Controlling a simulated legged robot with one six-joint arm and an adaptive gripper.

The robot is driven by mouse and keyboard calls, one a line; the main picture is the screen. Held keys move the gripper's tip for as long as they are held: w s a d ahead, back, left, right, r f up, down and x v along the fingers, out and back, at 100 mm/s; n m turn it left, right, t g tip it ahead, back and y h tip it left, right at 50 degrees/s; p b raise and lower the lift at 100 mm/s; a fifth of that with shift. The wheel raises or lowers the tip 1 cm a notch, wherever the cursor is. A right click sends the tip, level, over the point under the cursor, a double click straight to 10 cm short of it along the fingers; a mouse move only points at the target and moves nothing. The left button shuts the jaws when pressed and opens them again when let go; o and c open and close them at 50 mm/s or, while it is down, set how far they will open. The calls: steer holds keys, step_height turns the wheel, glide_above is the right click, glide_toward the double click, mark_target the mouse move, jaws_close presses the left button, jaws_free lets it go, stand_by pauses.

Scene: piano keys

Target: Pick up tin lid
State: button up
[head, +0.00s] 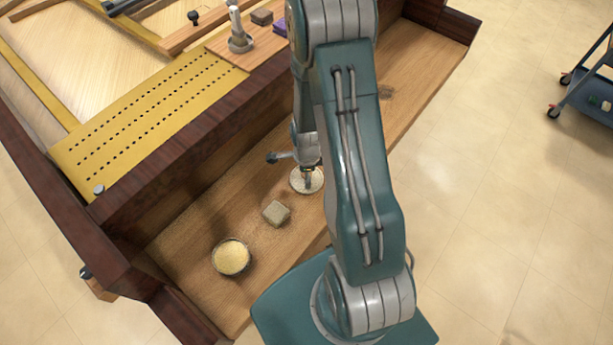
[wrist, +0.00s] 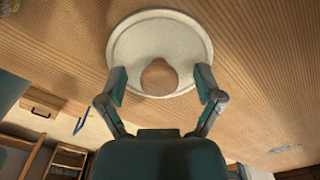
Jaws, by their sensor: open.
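The tin lid is a pale round disc (head: 298,186) with a raised rim, lying on the wooden shelf of the piano case in the head view. No contact with the knob shows. In the head view my gripper (head: 307,178) is over the lid, and my arm hides part of the shelf there.
A beige block (head: 276,213) sits left of the lid, and a bowl of yellow grains (head: 231,257) stands farther left. A dark raised case wall (head: 205,160) runs behind them. A metal tool (head: 239,38) stands on the upper board. The shelf (head: 425,62) at upper right is mostly bare.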

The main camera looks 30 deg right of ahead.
steer(key=c, duration=1.1)
steer(key=shift+o, duration=0.2)
steer(key=shift+r, duration=0.1)
